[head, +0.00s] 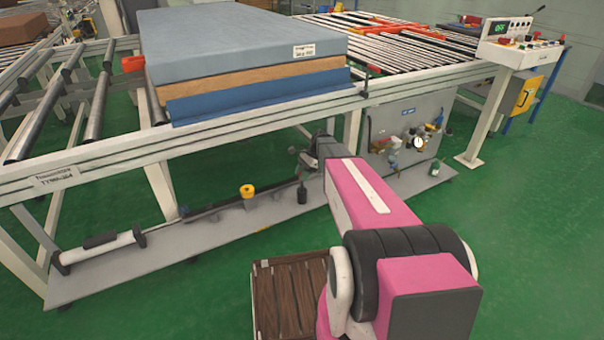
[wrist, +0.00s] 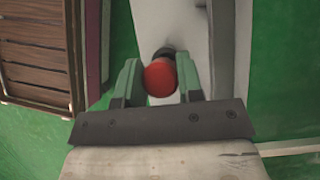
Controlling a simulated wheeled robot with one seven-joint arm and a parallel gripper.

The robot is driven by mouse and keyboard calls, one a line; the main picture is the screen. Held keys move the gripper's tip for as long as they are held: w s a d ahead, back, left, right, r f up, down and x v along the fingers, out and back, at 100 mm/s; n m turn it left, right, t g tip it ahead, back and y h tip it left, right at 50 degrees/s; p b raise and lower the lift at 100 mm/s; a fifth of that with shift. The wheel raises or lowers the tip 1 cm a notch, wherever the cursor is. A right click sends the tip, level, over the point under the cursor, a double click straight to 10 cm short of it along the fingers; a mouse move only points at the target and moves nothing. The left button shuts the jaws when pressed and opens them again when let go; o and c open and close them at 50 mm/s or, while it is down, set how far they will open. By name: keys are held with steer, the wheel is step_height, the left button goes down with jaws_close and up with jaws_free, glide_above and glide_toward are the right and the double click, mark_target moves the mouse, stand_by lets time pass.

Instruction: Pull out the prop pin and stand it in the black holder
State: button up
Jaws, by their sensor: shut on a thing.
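My gripper (wrist: 159,72) is shut on the red round head of the prop pin (wrist: 160,80) in the wrist view, one green finger on each side. The pin's shaft is hidden behind its head. A black round part (wrist: 163,53) shows just past the red head; I cannot tell whether it is the holder or part of the pin. In the head view my gripper (head: 303,160) is small and dark, in front of the conveyor frame. A small black upright piece, possibly the black holder (head: 302,193), stands just below it over the grey lower shelf.
A blue-grey mattress (head: 235,42) lies on the roller conveyor (head: 190,140) above. A yellow-topped piece (head: 247,191) is on the lower shelf (head: 190,245). A slatted wooden crate (head: 262,300) is beside my arm. Valves and a gauge (head: 418,142) are at right. Green floor is clear farther right.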

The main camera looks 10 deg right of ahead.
glide_above(302, 191)
steer(key=shift+w+d+f, duration=0.1)
steer(key=shift+w+f, duration=0.1)
steer(key=shift+f, duration=1)
steer(key=shift+w+f, duration=0.2)
steer(key=shift+f, duration=1)
steer(key=o, duration=1.1)
steer(key=v, duration=1)
steer(key=shift+d+r, duration=0.2)
steer(key=shift+r, duration=0.1)
steer(key=s+a+n+h, duration=0.1)
steer(key=s+n+h, duration=0.1)
steer(key=s+n, duration=0.2)
steer(key=s+a+r+n+t+h, duration=0.1)
steer(key=s+n, duration=0.4)
steer(key=s, duration=0.6)
steer(key=s+a+r+n+t+h, duration=0.1)
steer(key=s+a+n+h, duration=0.2)
steer(key=s+n, duration=0.2)
steer(key=shift+s+a, duration=0.15)
steer(key=shift+s, duration=0.6)
steer(key=shift+s+a, duration=0.1)
steer(key=shift+s, duration=0.7)
